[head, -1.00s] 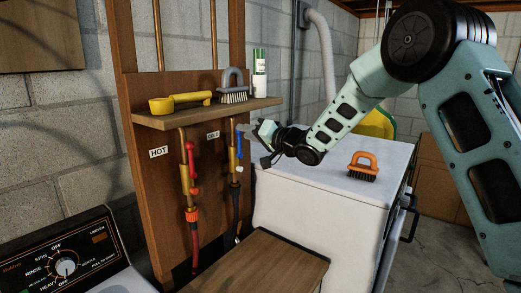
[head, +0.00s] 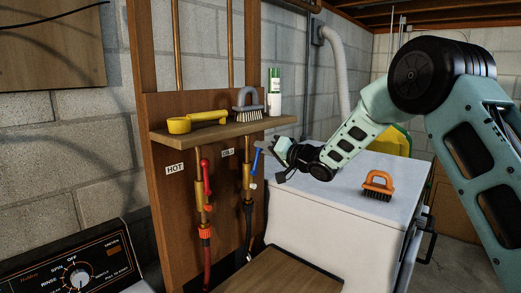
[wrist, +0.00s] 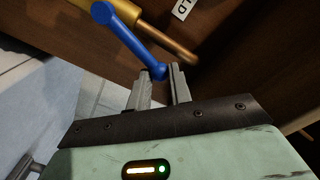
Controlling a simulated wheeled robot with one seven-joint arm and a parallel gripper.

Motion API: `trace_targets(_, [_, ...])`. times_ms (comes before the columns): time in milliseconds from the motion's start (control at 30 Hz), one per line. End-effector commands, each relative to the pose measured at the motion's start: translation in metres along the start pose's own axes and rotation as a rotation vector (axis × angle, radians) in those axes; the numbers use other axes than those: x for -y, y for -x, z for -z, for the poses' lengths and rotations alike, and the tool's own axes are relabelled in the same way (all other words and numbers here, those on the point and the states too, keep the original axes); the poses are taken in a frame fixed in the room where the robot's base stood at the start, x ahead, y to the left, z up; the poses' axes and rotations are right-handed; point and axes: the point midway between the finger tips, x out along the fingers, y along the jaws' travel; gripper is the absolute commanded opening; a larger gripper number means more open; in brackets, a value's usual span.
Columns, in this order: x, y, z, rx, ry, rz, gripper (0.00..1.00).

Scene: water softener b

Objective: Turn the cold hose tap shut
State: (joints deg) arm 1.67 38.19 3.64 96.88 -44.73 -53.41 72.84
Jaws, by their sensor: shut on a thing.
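The cold hose tap has a brass body (head: 247,180) on the wooden board, under the shelf, beside a partly hidden COLD label (head: 228,153). Its blue lever (head: 256,160) points upward and leans right, toward my gripper (head: 279,151). In the wrist view the blue lever (wrist: 130,40) runs from the brass body down to my gripper (wrist: 160,75). The lever's free end is between the fingertips, which are shut on it. The hot tap's red lever (head: 206,178) stands upright to the left, apart from my gripper.
The shelf (head: 220,131) above holds a yellow scoop (head: 198,121), a grey brush (head: 247,106) and a white-green can (head: 274,92). An orange brush (head: 378,186) lies on the white appliance top (head: 335,178) at right. A wooden surface (head: 283,272) lies below the taps.

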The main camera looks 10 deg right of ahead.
Motion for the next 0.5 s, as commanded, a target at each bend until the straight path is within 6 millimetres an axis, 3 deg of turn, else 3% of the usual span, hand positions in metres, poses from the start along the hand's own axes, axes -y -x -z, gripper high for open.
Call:
trace_targets(267, [0.0,-0.001,-0.005,0.009,-0.003,-0.001,0.08])
trace_targets(500, [-0.013,-0.001,-0.003,0.01,-0.004,-0.002,0.08])
